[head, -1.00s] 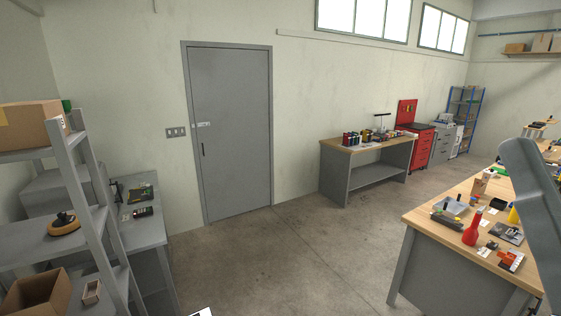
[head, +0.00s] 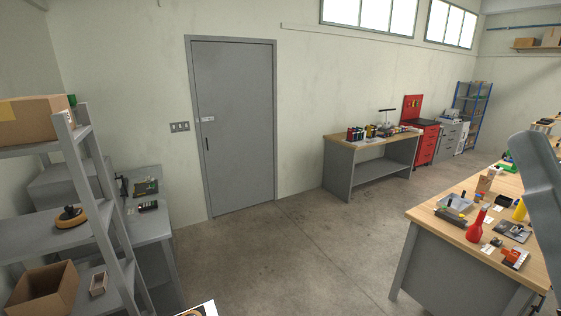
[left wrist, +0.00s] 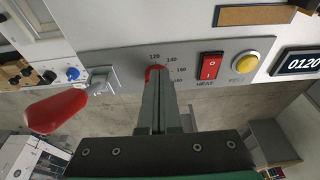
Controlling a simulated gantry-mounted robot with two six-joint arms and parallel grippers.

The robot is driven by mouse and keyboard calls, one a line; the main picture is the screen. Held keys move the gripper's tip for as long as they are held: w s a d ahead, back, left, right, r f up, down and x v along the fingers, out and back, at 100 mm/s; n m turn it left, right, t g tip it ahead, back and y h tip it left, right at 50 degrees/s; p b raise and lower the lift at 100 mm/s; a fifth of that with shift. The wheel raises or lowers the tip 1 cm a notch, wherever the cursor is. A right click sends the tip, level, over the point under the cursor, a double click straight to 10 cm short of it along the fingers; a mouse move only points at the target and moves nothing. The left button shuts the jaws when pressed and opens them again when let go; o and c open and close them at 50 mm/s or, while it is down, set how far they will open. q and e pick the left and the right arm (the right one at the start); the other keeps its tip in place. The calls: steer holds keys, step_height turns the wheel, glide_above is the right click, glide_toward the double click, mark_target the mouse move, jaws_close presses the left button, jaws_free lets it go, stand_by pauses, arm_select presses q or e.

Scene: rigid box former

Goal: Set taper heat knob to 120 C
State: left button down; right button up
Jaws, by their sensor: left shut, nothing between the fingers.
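In the left wrist view, a light grey control panel (left wrist: 185,65) carries a red knob (left wrist: 155,72) with a printed scale around it reading 120, 140, 160 and 180. My left gripper (left wrist: 158,84) is shut, with its fingertips right at the knob and partly covering it. I cannot tell whether they touch it, and the knob's pointer is hidden. A dark display (left wrist: 298,63) on the right reads 0120. My right gripper is in neither view.
Beside the knob are a red HEAT switch (left wrist: 211,67) and a yellow button (left wrist: 245,63). A red lever handle (left wrist: 57,110) and a blue knob (left wrist: 73,74) are to the left. The head view shows a door (head: 235,125), workbenches, a shelf and open floor (head: 270,255).

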arm_select(q)
steer(key=shift+s+d, duration=0.1)
steer(key=shift+s, duration=0.15)
steer(key=shift+s+d+p, duration=0.2)
steer(key=shift+s+p, duration=0.1)
steer(key=shift+p, duration=0.05)
steer(key=shift+d, duration=0.1)
steer(key=shift+s, duration=0.15)
steer(key=shift+s+a+p, duration=0.2)
steer(key=shift+a+p, duration=0.05)
steer(key=shift+p, duration=0.1)
step_height(320, 180, up, 6)
steer(key=p, duration=0.6)
